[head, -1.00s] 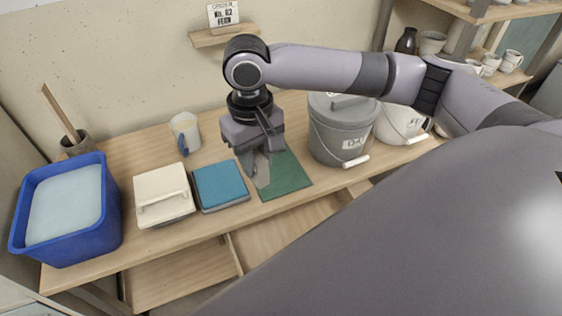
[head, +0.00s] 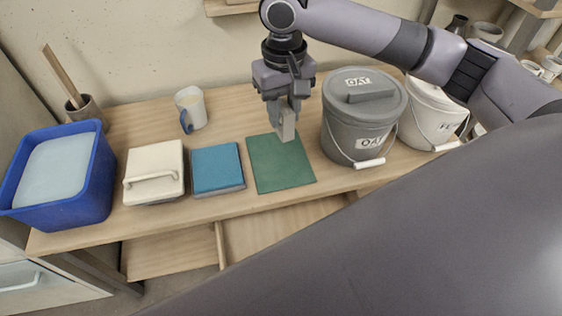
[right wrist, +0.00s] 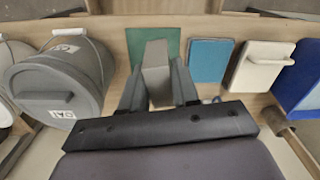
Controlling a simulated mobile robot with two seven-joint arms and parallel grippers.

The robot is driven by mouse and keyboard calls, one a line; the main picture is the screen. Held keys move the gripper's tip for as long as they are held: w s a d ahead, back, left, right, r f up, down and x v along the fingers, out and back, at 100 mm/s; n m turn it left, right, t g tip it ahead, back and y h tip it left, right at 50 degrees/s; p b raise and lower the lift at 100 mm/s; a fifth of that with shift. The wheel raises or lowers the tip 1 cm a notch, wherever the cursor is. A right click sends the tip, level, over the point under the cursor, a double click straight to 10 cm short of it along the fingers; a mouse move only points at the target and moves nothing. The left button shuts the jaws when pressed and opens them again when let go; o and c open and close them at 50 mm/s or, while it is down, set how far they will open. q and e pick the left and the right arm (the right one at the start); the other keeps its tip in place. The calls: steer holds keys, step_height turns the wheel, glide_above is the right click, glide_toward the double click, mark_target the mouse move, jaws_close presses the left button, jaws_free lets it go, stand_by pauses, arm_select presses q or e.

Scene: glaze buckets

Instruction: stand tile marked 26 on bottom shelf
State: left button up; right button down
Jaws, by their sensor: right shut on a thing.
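My right gripper (head: 287,112) is shut on a small grey, flat slab (head: 288,126), seemingly the tile, over the back edge of a green mat (head: 280,170). In the right wrist view the slab (right wrist: 155,62) sticks out between the two fingers, in front of the mat (right wrist: 171,38). No number can be read on the side that shows. Boards (head: 170,254) lie low beneath the worktop; I cannot tell whether they are the bottom shelf. My left gripper is not in view.
On the worktop (head: 150,215) stand a blue tub (head: 95,185), a cream lidded box (head: 153,165), a blue square block (head: 216,168), a mug (head: 191,108) and a pot (head: 86,108). A grey bucket (head: 350,130) and a white bucket (head: 430,115) stand right of the mat.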

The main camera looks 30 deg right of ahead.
steer(key=w+d+f+m+b, duration=0.2)
steer(key=w+d+f+b, duration=0.15)
steer(key=w+b, duration=0.3)
steer(key=b, duration=0.4)
glide_above(284, 174)
step_height(284, 174, down, 15)
step_height(284, 174, down, 6)
steer(key=shift+r+b, duration=0.25)
steer(key=shift+b, duration=0.4)
steer(key=shift+f, duration=0.3)
steer(key=c, duration=1.3)
jaws_free()
steer(key=shift+f, duration=0.15)
steer(key=o, duration=0.5)
